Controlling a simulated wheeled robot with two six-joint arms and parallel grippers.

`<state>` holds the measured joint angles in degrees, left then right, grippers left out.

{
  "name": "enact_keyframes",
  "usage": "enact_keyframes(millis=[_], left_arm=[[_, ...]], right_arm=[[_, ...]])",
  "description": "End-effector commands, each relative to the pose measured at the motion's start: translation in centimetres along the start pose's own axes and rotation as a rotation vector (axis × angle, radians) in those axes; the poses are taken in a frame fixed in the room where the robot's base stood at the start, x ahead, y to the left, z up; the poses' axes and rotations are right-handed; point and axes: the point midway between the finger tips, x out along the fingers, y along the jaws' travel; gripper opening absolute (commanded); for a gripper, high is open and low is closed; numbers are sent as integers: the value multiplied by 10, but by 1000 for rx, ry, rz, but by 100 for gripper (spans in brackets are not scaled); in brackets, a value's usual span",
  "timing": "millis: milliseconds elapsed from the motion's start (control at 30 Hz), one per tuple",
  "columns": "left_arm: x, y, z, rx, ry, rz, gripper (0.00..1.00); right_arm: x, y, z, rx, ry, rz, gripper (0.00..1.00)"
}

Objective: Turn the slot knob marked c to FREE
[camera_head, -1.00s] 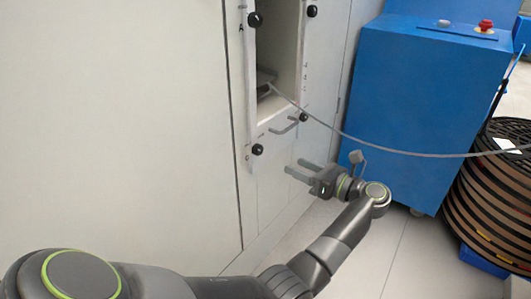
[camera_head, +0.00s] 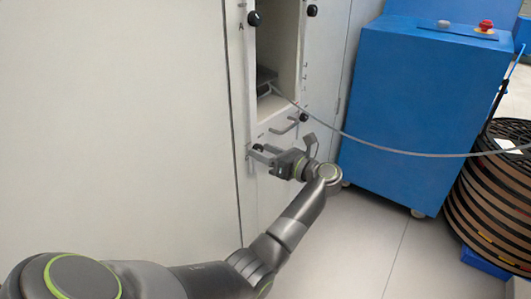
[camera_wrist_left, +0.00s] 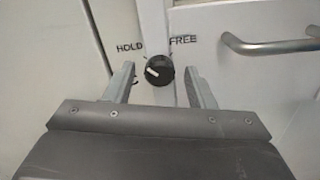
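A black round knob (camera_wrist_left: 159,70) with a white pointer line shows in the left wrist view, between the printed words HOLD on its left and FREE on its right. The pointer line slants toward the upper left, on the HOLD side. A letter below the knob is partly hidden by a finger. My left gripper (camera_wrist_left: 160,82) is open, one finger on each side of the knob; I cannot tell whether they touch it. In the head view my left gripper (camera_head: 256,156) is at the cabinet's lower knob (camera_head: 258,148), which is partly hidden. My right gripper is not in view.
Other black knobs sit at the opening's upper left (camera_head: 254,19), upper right (camera_head: 312,11) and lower right (camera_head: 304,117). A metal handle (camera_wrist_left: 270,46) is right of the knob. A cable (camera_head: 400,152) runs rightward past a blue cabinet (camera_head: 425,100) toward stacked reels (camera_head: 490,205).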

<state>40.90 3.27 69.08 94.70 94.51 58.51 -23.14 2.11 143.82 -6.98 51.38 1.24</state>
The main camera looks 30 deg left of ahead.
Motion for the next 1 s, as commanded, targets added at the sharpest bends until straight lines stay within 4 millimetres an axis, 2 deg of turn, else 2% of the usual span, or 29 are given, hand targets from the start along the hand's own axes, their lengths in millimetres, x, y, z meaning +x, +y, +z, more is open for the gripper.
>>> enact_keyframes(millis=[33,333,667,1000], left_arm=[[0,0,0,0,0,0,44],[0,0,0,0,0,0,6],[-1,0,1,51,0,0,6],[-1,0,3,282,0,-1,6]], right_arm=[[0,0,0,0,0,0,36],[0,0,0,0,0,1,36],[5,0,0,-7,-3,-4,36],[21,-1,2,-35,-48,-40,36]])
